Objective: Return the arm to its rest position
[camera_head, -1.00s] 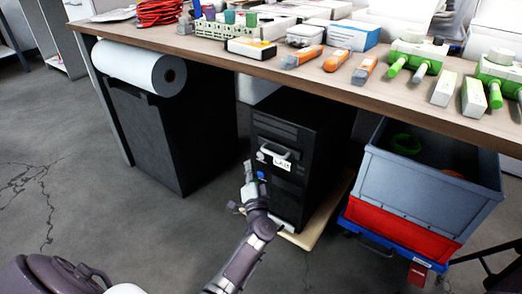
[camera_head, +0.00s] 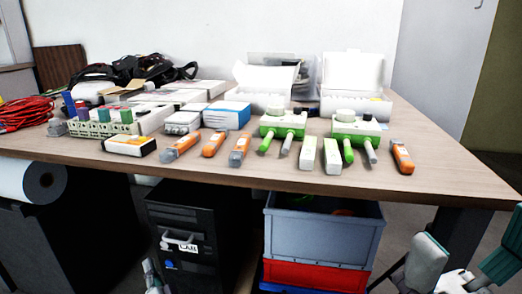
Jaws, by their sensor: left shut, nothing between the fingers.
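My left gripper (camera_head: 151,272) shows at the bottom edge of the head view, in front of the black computer tower (camera_head: 185,235) under the table. Only its end is in the picture; the rest of the arm is cut off below. It looks shut and holds nothing. It is below the tabletop, apart from the things on it. My right gripper does not show.
The wooden table (camera_head: 290,179) bears orange-grey tools (camera_head: 240,150), green-and-white sensors (camera_head: 283,125), white boxes and red cable (camera_head: 25,113).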

